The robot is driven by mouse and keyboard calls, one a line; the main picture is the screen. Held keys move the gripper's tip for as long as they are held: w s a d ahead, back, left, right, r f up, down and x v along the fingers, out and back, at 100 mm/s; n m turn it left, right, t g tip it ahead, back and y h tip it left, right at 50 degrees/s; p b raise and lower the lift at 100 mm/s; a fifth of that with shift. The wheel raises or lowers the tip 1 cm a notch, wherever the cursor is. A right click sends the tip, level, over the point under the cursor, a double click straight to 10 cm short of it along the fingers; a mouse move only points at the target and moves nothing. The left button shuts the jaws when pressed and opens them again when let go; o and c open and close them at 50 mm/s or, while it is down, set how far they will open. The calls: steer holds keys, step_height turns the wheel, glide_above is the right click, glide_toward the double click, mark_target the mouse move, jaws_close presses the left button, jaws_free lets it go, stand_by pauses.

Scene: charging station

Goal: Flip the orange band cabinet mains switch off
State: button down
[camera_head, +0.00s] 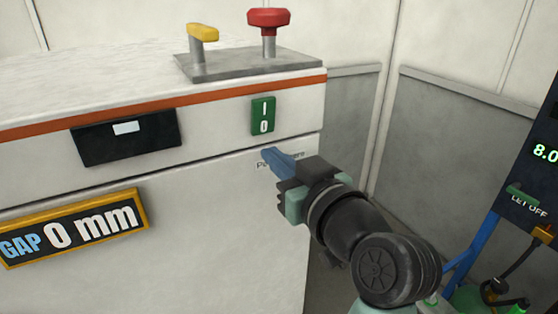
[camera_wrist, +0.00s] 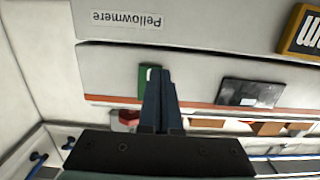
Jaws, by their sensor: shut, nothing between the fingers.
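The cabinet (camera_head: 220,220) is white with an orange band (camera_head: 190,96) along its upper edge. Its mains switch (camera_head: 263,116) is a green rocker marked I above 0, at the right end of the front, just under the band. My gripper (camera_head: 268,154) is shut and empty, with blue fingers, a little below the switch in the head view. In the wrist view, which is upside down, the shut fingers (camera_wrist: 158,75) partly cover the green switch (camera_wrist: 143,76). I cannot tell whether the fingertips touch the cabinet, or which way the rocker is tilted.
A grey plate with a yellow lever (camera_head: 203,33) and a red knob (camera_head: 268,18) sits on the cabinet top. A black panel (camera_head: 126,137) and a GAP 0 mm sign (camera_head: 75,230) are left. A dark display unit (camera_head: 530,165) with cables stands at right.

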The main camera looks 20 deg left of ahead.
steer(key=shift+f+b+v, duration=0.9)
steer(key=shift+b+v, duration=0.95)
steer(key=shift+v, duration=3.2)
steer(key=w+d+r+m+t+h, duration=0.3)
steer(key=d+r+m+t+h, duration=0.15)
steer(key=r+t, duration=0.4)
steer(key=s+d+r+m+t+h, duration=0.3)
steer(key=s+r+t+h, duration=0.1)
steer(key=r, duration=0.2)
steer(key=s+d+r+m+t+h, duration=0.3)
steer(key=s+r+t+h, duration=0.1)
steer(key=r, duration=0.3)
steer(key=shift+s+r+h, duration=0.3)
steer(key=shift+s+h, duration=0.05)
steer(key=shift+h, duration=0.2)
steer(key=shift+a, duration=0.1)
